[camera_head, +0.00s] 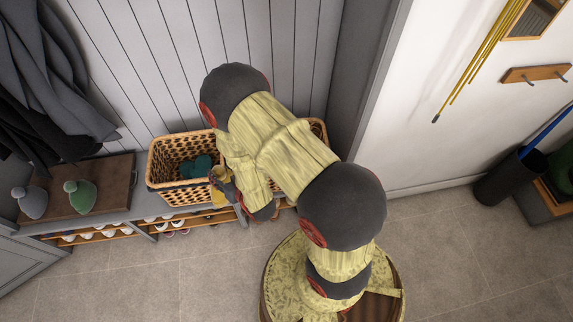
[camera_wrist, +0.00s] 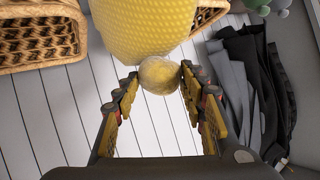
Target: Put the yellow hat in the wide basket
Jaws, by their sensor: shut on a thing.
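The yellow knitted hat (camera_wrist: 145,28) hangs with its pale pompom (camera_wrist: 160,75) between the fingertips of my gripper (camera_wrist: 160,80), which is shut on the pompom. In the head view the hat (camera_head: 219,197) shows small at my gripper (camera_head: 224,180), partly hidden by my arm, in front of the right part of a left wicker basket (camera_head: 165,195). Another wicker basket edge (camera_head: 319,128) shows behind my arm to the right. In the wrist view, wicker shows at the left (camera_wrist: 38,38) and behind the hat (camera_wrist: 207,14). I cannot tell which basket is the wide one.
Teal cloth (camera_head: 196,167) lies in the left basket. A grey hat (camera_head: 32,201) and a green hat (camera_head: 80,196) sit on the bench cushion (camera_head: 112,180) at left. Dark coats (camera_head: 50,85) hang above. Shoes (camera_head: 95,234) stand on the rack below.

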